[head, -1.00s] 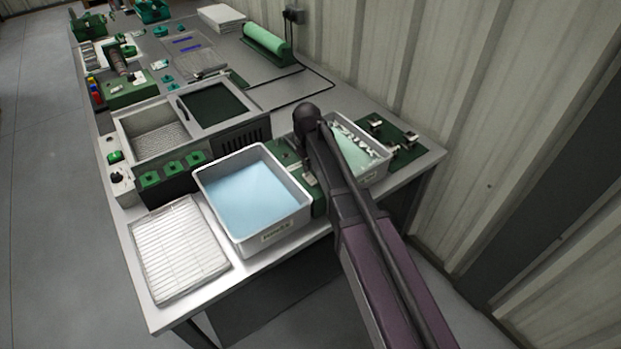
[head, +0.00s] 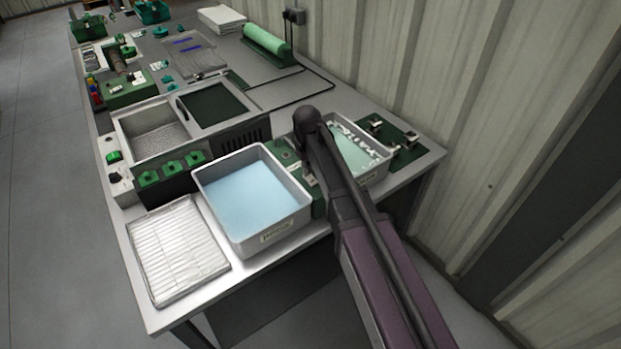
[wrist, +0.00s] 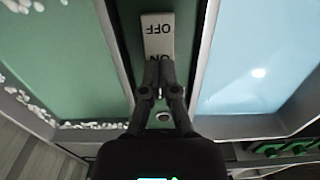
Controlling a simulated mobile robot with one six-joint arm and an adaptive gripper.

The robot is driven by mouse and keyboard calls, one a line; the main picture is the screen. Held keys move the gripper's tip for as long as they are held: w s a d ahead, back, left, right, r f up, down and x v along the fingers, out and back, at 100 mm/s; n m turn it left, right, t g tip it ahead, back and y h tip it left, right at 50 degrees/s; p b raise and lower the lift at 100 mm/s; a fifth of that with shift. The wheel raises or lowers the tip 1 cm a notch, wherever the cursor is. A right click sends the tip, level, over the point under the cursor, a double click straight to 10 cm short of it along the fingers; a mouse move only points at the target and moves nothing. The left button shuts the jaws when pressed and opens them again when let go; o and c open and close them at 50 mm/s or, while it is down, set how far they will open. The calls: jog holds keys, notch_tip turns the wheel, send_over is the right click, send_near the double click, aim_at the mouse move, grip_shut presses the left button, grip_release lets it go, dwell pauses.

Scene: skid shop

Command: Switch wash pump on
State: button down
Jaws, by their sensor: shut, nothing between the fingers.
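A pale rocker switch (wrist: 158,36) is in the wrist view, on a green panel (wrist: 127,30) between two trays. Its OFF and ON marks appear upside down, OFF farther from my gripper. My gripper (wrist: 160,62) is shut and empty. Its fingertips are over the ON end and partly cover that word. I cannot tell whether they touch the switch or which way it is tipped. In the head view my arm hides the gripper.
A tray of blue liquid (head: 296,222) stands left of my arm, and a tray of green liquid with white bits (head: 384,160) stands right. A white rack (head: 180,255) lies at the front left. A twin-basin unit (head: 262,130) stands behind. A corrugated wall (head: 400,60) borders the right.

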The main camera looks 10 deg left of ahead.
jog(key=shift+f+b, duration=0.55)
jog(key=shift+f, duration=0.05)
dwell(0.5)
jog(key=shift+r, duration=0.15)
jog(key=shift+r+p, duration=3.4)
jog(key=shift+p, duration=0.15)
jog(key=s+d+m, duration=0.3)
jog(key=s+d, duration=0.2)
jog(key=d, duration=0.5)
jog(key=s+d+m, duration=0.3)
jog(key=s+d, duration=0.2)
jog(key=d, duration=0.5)
jog(key=s+d+m, duration=0.3)
jog(key=s+d, duration=0.2)
jog(key=d, duration=0.5)
jog(key=shift+d, duration=0.2)
